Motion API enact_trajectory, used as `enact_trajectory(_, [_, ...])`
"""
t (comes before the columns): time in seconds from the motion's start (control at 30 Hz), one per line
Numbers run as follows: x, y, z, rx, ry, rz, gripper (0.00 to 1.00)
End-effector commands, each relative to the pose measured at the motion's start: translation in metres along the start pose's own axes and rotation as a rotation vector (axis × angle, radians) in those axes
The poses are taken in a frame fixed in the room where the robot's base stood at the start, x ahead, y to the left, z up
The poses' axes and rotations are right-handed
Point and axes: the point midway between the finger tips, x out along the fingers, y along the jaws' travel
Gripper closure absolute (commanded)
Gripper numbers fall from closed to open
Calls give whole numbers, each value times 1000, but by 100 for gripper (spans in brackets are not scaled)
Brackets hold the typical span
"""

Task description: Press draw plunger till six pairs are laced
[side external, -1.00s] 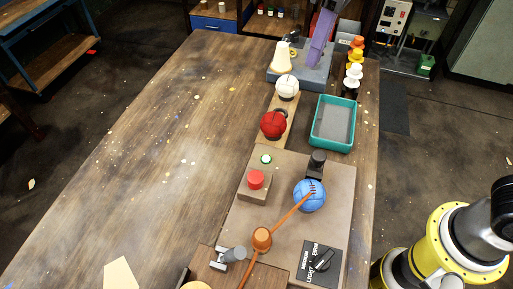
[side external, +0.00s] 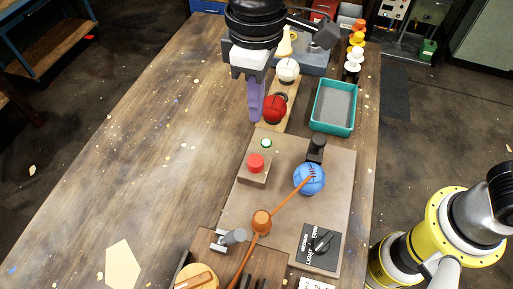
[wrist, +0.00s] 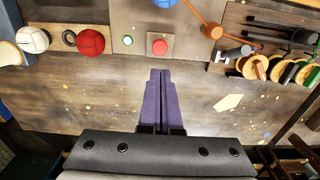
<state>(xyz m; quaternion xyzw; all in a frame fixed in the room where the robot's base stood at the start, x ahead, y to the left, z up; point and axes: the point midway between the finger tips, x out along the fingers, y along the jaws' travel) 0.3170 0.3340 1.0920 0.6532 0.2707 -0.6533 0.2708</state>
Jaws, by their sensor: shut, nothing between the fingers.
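A red plunger button (side external: 256,162) stands on a small brown block; it also shows in the wrist view (wrist: 159,47). My gripper (side external: 254,119), with purple fingers, is shut and empty, above the table behind and left of the plunger. In the wrist view its fingertips (wrist: 160,72) point at the plunger, apart from it. A blue ball (side external: 309,180) sits at a black clamp, with dark lacing on top; the laced pairs are too small to count. An orange cord (side external: 291,204) runs from the ball to an orange spool (side external: 261,222).
A green-white lamp (side external: 266,143) sits behind the plunger. A dial (side external: 321,243) is at the board's front right. A red ball (side external: 274,109) and white ball (side external: 288,70) rest on a wooden rack. A teal tray (side external: 317,125) is at right. The table's left side is clear.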

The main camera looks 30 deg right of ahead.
Motion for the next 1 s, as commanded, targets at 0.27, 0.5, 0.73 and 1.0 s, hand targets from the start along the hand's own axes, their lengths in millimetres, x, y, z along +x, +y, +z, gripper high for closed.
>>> enact_trajectory(0.27, [51,0,1,0,-6,0,100])
enact_trajectory(0.5, [96,0,1,0,-4,0,100])
enact_trajectory(0.73, [123,0,1,0,-2,0,100])
enact_trajectory(1.0, [130,0,0,0,-1,0,100])
